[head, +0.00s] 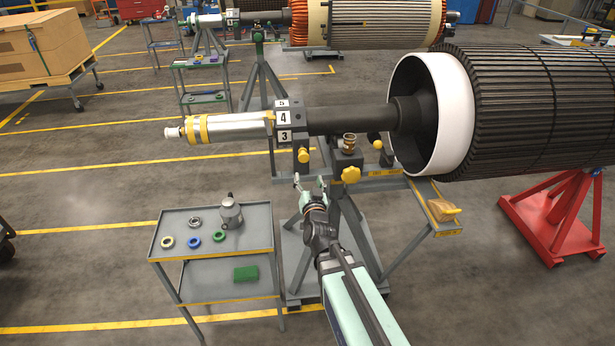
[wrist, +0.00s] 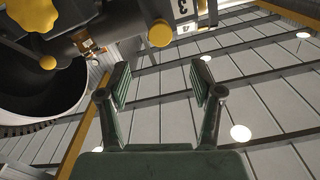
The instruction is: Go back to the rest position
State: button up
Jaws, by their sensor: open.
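My gripper (head: 310,187) is in front of the grey rotor stand (head: 365,183), below the shaft support and its number plates (head: 284,117). In the wrist view my gripper (wrist: 160,85) has its two fingers apart with nothing between them. Beyond the fingers are the ceiling panels and, at the top, the underside of the stand's support with a yellow knob (wrist: 160,33). In the head view I cannot tell whether the fingertips touch the stand.
A grey cart (head: 170,258) at the left holds coloured rings, a grey pot (head: 230,211) and a green block (head: 246,273). The large rotor (head: 530,110) lies at the right above a red stand (head: 560,215).

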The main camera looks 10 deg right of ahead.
dwell(0.3)
jog(key=s+a+f+n+g+y, duration=0.2)
jog(key=s+f+g, duration=0.45)
jog(key=f, duration=0.65)
jog(key=s+a+f+n+g+y, duration=0.15)
jog(key=s+f+g, duration=0.45)
jog(key=f, duration=0.7)
jog(key=s+d+f+g+b, duration=0.1)
jog(key=s+f+g, duration=0.3)
jog(key=s, duration=0.9)
jog(key=s+d+f+g+h+b, duration=0.1)
jog(key=s+f+g, duration=0.3)
jog(key=s+f, duration=0.4)
jog(key=s+d+f+g+h, duration=0.1)
jog(key=s+f+g, duration=0.3)
jog(key=s, duration=1.5)
notch_tip(320, 180, down, 3)
jog(key=shift+d+b, duration=0.4)
jog(key=shift+d, duration=0.2)
